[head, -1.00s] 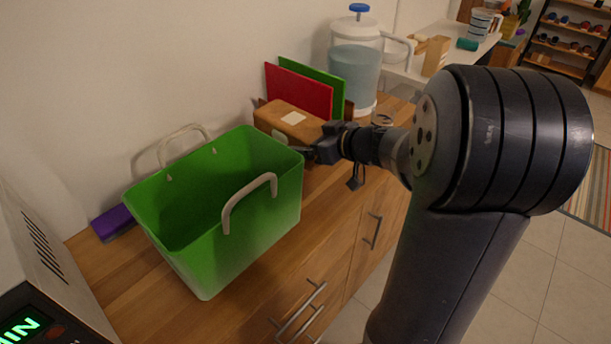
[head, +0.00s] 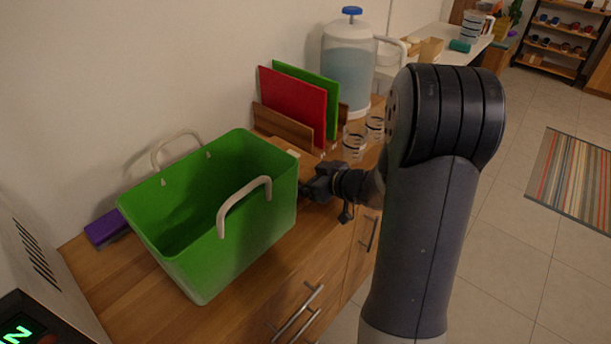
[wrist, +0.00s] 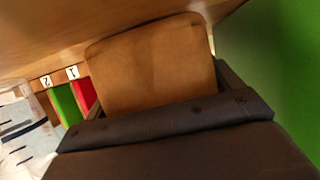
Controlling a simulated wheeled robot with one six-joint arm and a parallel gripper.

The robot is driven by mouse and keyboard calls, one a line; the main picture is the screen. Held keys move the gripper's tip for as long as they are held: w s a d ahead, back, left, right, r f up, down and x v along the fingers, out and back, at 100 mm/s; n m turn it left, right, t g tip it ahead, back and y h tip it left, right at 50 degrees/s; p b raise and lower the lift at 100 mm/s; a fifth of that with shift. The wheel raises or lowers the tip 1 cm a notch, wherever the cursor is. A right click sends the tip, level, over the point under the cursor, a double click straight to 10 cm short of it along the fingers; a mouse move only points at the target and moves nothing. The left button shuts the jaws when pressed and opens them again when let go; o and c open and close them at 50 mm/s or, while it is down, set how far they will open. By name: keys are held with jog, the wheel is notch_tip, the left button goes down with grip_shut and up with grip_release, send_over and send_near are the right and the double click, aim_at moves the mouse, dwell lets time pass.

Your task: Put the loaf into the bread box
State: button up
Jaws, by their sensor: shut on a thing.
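The loaf is a brown, block-shaped thing. In the wrist view the loaf (wrist: 155,65) fills the space between my fingers. In the head view only a small tan part of the loaf (head: 286,148) shows, behind the far right corner of the green box; the rest is hidden. My gripper (head: 308,188) is shut on the loaf, low at the right side of the green box. The green box (head: 245,255), with two pale handles, stands open on the wooden counter and looks empty; it is the only open box of this kind in view. Its green wall (wrist: 270,60) is close in the wrist view.
A wooden rack (head: 283,124) holds a red board (head: 293,100) and a green board (head: 322,92) behind the box. A water dispenser (head: 347,65) and glass jars (head: 354,142) stand farther right. A purple item (head: 105,228) lies left of the box.

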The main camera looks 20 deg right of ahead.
jog(key=shift+f+b, duration=0.15)
jog(key=shift+b, duration=0.25)
jog(key=o, duration=1.1)
jog(key=shift+o, duration=0.2)
jog(key=shift+p, duration=0.3)
